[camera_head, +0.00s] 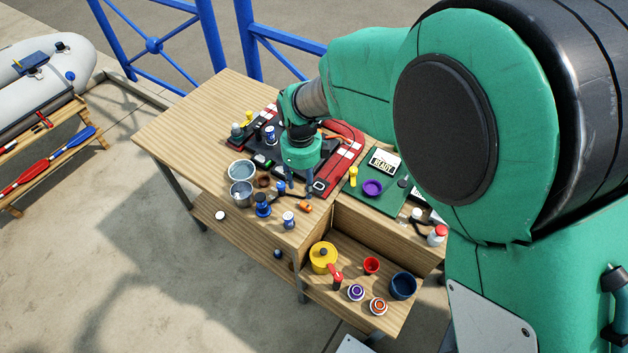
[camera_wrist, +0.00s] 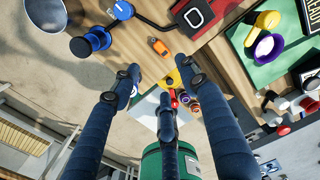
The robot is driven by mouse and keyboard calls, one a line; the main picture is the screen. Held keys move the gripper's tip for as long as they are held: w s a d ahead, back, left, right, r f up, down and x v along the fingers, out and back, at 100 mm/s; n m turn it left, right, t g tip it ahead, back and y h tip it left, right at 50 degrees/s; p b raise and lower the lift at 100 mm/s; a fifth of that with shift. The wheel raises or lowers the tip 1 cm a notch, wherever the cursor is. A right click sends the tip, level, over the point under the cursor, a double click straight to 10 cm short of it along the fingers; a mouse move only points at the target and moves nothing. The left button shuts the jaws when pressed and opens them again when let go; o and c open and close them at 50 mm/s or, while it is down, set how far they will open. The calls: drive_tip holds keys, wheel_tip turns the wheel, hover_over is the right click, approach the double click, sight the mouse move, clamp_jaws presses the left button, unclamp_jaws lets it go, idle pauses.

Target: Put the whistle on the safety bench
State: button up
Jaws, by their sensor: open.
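A small orange object (camera_head: 305,206), which looks like the whistle, lies near the front edge of the wooden table (camera_head: 185,112). In the wrist view the orange object (camera_wrist: 158,46) lies on bare wood, just ahead of the fingertips and between the two outer fingers. My gripper (camera_head: 296,187) is open above the table, just behind the orange object in the head view. Its spread fingers also show in the wrist view (camera_wrist: 162,80), with nothing between them. No label marks the safety bench; I cannot tell which surface it is.
Close by stand two metal pots (camera_head: 241,193), a blue spool-like item (camera_head: 262,206) and a red-and-black case (camera_head: 345,150). A green mat (camera_head: 380,190) holds a READY card and a purple ring. A lower shelf (camera_head: 330,285) holds several containers. A slatted bench (camera_head: 60,150) with paddles stands left.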

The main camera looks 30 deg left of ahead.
idle(0.4)
drive_tip(key=w+d+r+n+t+y, duration=0.1)
drive_tip(key=w+d+r+n, duration=0.25)
drive_tip(key=d+r, duration=0.95)
drive_tip(key=w+d+r+n+t, duration=0.1)
drive_tip(key=w+d+r+n, duration=0.3)
drive_tip(key=d+r, duration=0.95)
drive_tip(key=s+d+n+t, duration=0.1)
drive_tip(key=s+d+n, duration=0.2)
drive_tip(key=d, duration=0.6)
drive_tip(key=s+d+r+n+t, duration=0.1)
drive_tip(key=s+d+n, duration=0.3)
drive_tip(key=s+d, duration=0.4)
drive_tip(key=s+d+r+n+t+h, duration=0.1)
drive_tip(key=s+d+n, duration=0.2)
drive_tip(key=s+d, duration=0.3)
drive_tip(key=d, duration=0.5)
drive_tip(key=shift+s+d+t, duration=0.15)
drive_tip(key=shift+d+t, duration=0.1)
drive_tip(key=shift+t, duration=0.05)
